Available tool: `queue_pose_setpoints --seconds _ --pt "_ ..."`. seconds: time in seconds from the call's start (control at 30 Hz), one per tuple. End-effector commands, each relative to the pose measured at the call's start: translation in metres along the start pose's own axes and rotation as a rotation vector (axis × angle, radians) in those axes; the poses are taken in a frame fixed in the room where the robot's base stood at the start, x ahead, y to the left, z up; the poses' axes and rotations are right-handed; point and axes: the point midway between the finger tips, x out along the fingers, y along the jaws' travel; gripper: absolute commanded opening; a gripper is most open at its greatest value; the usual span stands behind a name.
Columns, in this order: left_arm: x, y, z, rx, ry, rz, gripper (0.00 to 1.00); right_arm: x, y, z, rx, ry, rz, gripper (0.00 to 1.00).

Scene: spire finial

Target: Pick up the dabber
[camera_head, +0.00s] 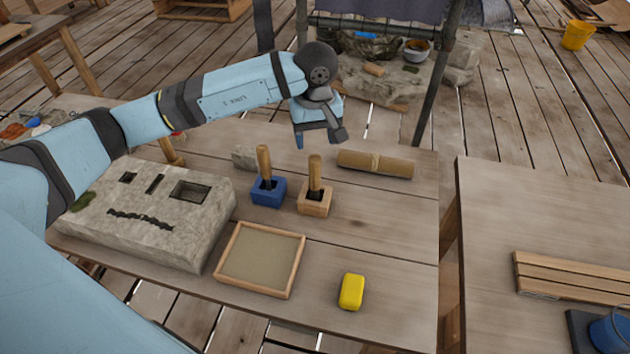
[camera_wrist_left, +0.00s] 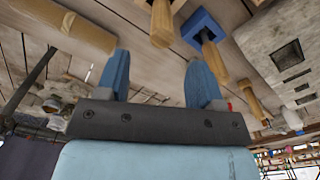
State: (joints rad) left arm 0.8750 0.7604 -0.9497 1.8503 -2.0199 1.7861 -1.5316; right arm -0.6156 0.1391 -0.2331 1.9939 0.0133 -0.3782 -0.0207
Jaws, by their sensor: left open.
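Two tools with upright wooden handles stand on the table; I cannot tell which one is the dabber. One handle (camera_head: 264,163) stands in a blue block (camera_head: 268,192), the other (camera_head: 315,172) in a plain wood block (camera_head: 315,203) to its right. My left gripper (camera_head: 320,138) is open and empty, above the table's far side, beyond the two blocks and apart from them. In the left wrist view its two blue fingers (camera_wrist_left: 160,78) stand wide apart, with the blue block (camera_wrist_left: 203,24) and both handles showing past them. My right gripper is not in view.
A carved stone slab (camera_head: 150,220) fills the table's left. A wood-framed tray (camera_head: 293,275) and a yellow block (camera_head: 352,291) lie at the front. A brown roll (camera_head: 375,163) lies at the back right. A second table (camera_head: 540,210) stands to the right.

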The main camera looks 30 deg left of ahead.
Motion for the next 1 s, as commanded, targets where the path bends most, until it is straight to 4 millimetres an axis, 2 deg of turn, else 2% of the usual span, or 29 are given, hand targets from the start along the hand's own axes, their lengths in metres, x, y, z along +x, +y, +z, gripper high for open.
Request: queue_pose_setpoints --seconds 0.1,0.4,0.63,0.8,0.97,1.0 --pt "0.022 0.0 0.001 0.0 -0.004 -0.002 0.61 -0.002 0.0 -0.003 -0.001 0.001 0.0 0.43" --pt "0.046 0.0 0.002 0.0 -0.004 0.0 0.61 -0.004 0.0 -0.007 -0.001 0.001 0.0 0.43" --pt "0.081 -0.002 0.003 -0.001 -0.005 0.0 0.61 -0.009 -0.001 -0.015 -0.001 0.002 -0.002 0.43" --pt "0.092 -0.002 0.003 0.0 -0.002 0.002 0.61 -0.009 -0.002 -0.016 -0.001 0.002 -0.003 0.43" --pt "0.092 -0.002 0.002 0.0 -0.002 0.002 0.61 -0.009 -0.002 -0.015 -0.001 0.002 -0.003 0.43" --pt "0.092 -0.002 0.002 0.0 -0.002 0.002 0.57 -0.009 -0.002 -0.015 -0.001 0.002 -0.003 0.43"
